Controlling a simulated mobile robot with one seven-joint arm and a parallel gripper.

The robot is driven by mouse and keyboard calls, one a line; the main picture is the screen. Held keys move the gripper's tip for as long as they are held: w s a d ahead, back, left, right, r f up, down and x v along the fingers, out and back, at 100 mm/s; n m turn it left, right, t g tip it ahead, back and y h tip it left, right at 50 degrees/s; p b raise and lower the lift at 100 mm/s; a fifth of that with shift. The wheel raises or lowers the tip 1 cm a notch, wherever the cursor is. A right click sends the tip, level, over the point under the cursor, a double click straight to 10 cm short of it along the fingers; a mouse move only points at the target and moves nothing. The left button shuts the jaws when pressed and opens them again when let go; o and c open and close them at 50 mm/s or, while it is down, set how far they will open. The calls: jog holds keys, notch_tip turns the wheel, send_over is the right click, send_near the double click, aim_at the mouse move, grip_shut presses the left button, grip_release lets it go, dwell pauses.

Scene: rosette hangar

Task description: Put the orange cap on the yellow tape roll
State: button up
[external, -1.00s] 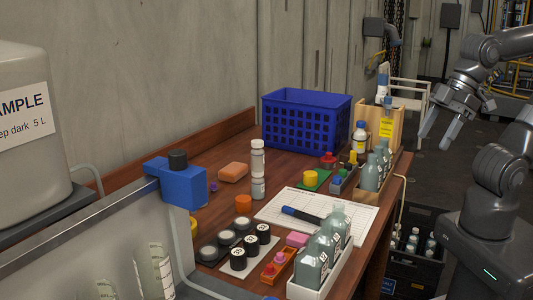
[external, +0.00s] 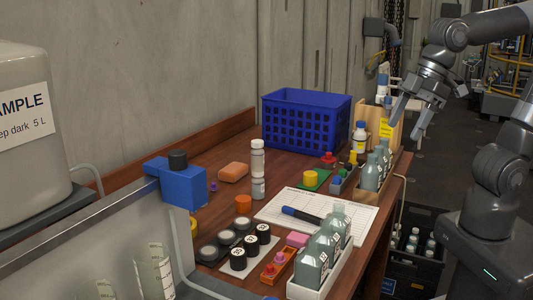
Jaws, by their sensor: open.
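The orange cap (external: 243,203) looks like a short orange cylinder standing on the wooden table, left of the white sheet. A round yellow piece (external: 310,178) sits on a green square farther back. Another yellow thing (external: 193,227) shows only in part behind the blue block's stand at the left; I cannot tell for sure which of the two is the tape roll. My gripper (external: 409,121) is open and empty, in the air at the right, by the wooden box and far from the cap.
A blue crate (external: 305,121) stands at the back. White-capped bottles (external: 258,160) stand behind the cap, black-lidded jars (external: 239,259) in front of it. A tray of grey bottles (external: 319,262) lines the front right. A marker (external: 300,214) lies on the white sheet (external: 346,208).

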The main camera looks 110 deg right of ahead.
jog(key=w+d+g, duration=0.1)
jog(key=w+d, duration=0.4)
jog(key=w, duration=0.6)
jog(key=n+g, duration=0.2)
send_over(243, 198)
jog(key=s, duration=0.1)
notch_tip(243, 198, down, 17)
jog(key=f, duration=0.7)
jog(key=w+f, duration=0.1)
jog(key=f, duration=0.2)
jog(key=shift+f, duration=0.35)
jog(key=c, duration=1.1)
